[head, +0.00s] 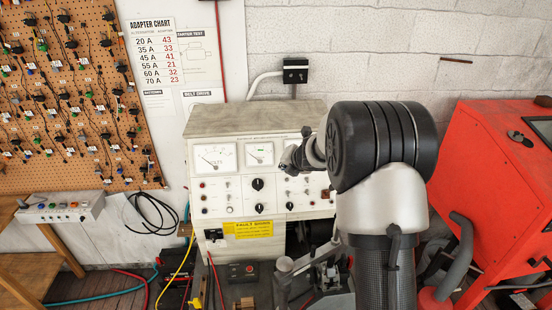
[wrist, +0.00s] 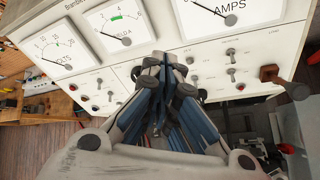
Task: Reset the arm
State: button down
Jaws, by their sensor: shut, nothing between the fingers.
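My arm rises large in front in the head view and hides the right side of the test bench (head: 230,142). My gripper (wrist: 165,62) shows in the wrist view with its fingers drawn together and nothing between them. Its tips are in front of the bench's white panel, which also shows in the wrist view (wrist: 190,58). In that view the tips appear below the dials and left of several toggle switches. I cannot tell the exact gap to the panel.
A red cabinet (head: 490,165) stands close on the right. A pegboard (head: 70,90) with hanging adapters and a small white box (head: 62,207) are on the left. Clamp-like hardware (head: 325,277) sits below the bench panel. Cables and hoses (head: 130,288) lie on the floor at left.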

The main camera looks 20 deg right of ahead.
jog(key=s+m+g+h+b, duration=0.1)
jog(key=s+m+h+b, duration=0.4)
jog(key=s+m+b, duration=1.2)
jog(key=s+a+f+m+g+y+b, duration=0.1)
jog(key=s+a+f+m+b, duration=0.2)
jog(key=s+f, duration=0.3)
jog(key=s+a+f+m+g+y+b, duration=0.2)
jog(key=s+a+f+m+b, duration=0.2)
jog(key=s, duration=0.9)
jog(key=s+a+f+m+g+y+b, duration=0.1)
jog(key=s+a+f+m+b, duration=0.3)
jog(key=s+f, duration=0.5)
jog(key=shift+s+a+y+b, duration=0.3)
jog(key=shift+s+a+b, duration=0.3)
jog(key=shift+b, duration=0.15)
jog(key=c, duration=2.4)
grip_release()
